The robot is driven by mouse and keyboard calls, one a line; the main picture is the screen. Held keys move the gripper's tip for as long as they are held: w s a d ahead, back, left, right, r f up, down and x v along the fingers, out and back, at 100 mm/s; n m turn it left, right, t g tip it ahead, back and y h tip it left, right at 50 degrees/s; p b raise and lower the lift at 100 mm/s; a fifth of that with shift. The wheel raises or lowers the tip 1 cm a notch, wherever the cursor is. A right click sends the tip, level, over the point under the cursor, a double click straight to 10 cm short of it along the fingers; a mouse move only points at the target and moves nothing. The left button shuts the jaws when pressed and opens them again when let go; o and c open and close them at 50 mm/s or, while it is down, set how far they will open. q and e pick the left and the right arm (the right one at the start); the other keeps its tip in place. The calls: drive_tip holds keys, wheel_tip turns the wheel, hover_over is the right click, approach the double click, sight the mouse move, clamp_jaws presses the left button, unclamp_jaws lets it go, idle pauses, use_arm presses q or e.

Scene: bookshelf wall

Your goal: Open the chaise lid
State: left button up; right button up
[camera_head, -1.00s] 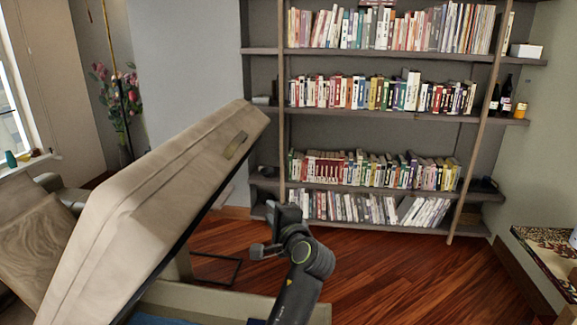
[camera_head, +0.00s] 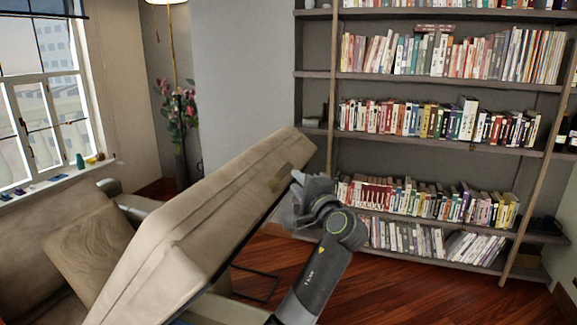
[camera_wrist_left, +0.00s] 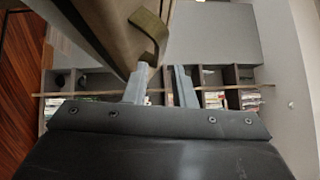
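The chaise lid (camera_head: 205,220) is a thick beige upholstered slab, tilted up steeply with its free end raised toward the bookshelf. A brass-coloured handle (camera_head: 281,177) is on its end face; it also shows in the left wrist view (camera_wrist_left: 151,36). My left gripper (camera_head: 298,195) is at the lid's raised end, close beside the handle. In the left wrist view its two fingers (camera_wrist_left: 161,68) are apart with nothing between them. The handle's lower end is near the left fingertip; whether they touch is unclear. My right gripper is not in view.
A tall bookshelf (camera_head: 440,148) full of books stands behind the lid. A couch with a brown cushion (camera_head: 88,252) is at the left, below the window. A floor lamp and pink flowers (camera_head: 180,110) stand in the corner. Wooden floor (camera_head: 375,290) is clear at right.

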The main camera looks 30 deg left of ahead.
sight(287, 171)
use_arm(q)
drive_tip(key=p+x, duration=0.1)
drive_tip(key=x, duration=0.4)
drive_tip(key=shift+r, duration=0.15)
drive_tip(key=shift+w+a+p, duration=0.35)
drive_tip(key=shift+a+p, duration=0.05)
drive_tip(key=shift+a, duration=0.2)
clamp_jaws()
